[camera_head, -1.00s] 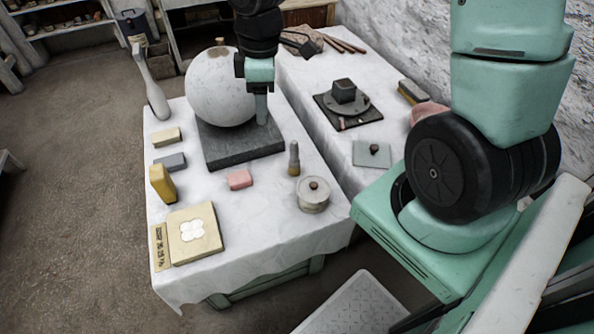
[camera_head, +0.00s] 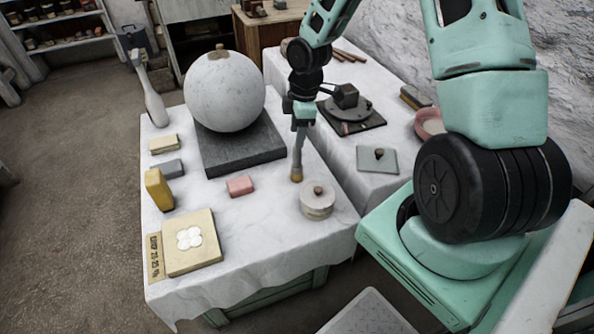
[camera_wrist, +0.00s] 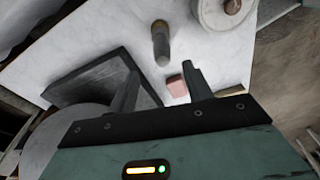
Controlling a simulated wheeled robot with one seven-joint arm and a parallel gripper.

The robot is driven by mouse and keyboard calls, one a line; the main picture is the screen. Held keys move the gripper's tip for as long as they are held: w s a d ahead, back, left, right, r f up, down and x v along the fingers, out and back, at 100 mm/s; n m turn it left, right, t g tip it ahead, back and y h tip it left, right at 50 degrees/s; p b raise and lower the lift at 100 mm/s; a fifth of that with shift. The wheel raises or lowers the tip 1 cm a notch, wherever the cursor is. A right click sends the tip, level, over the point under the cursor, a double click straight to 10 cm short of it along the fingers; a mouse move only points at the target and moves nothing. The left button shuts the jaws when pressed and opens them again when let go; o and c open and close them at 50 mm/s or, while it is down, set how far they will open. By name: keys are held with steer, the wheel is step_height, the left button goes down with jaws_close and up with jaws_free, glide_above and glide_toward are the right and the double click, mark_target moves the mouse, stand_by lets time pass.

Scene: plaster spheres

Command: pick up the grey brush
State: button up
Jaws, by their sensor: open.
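The grey brush (camera_head: 297,163) stands upright on the white-clothed table, with a tan lower end. In the head view my gripper (camera_head: 302,122) is above it, and its fingers overlap the brush's upper part. In the wrist view the brush (camera_wrist: 161,44) lies ahead of my open gripper (camera_wrist: 160,85), beyond the fingertips and roughly centred between them. The jaws hold nothing. Whether a finger touches the brush's top cannot be told.
A round lidded pot (camera_head: 317,201) stands close to the brush. A pink block (camera_head: 240,186) lies to its left. The large white sphere (camera_head: 224,88) sits on a dark slab (camera_head: 240,153) behind left. Bare cloth lies in front.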

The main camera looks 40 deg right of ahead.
mark_target(296, 152)
steer(key=f, duration=0.2)
steer(key=f+b, duration=0.1)
steer(key=f, duration=0.4)
steer(key=shift+a+f, duration=0.15)
steer(key=shift+a, duration=0.15)
steer(key=shift+c, duration=0.3)
steer(key=c, duration=1)
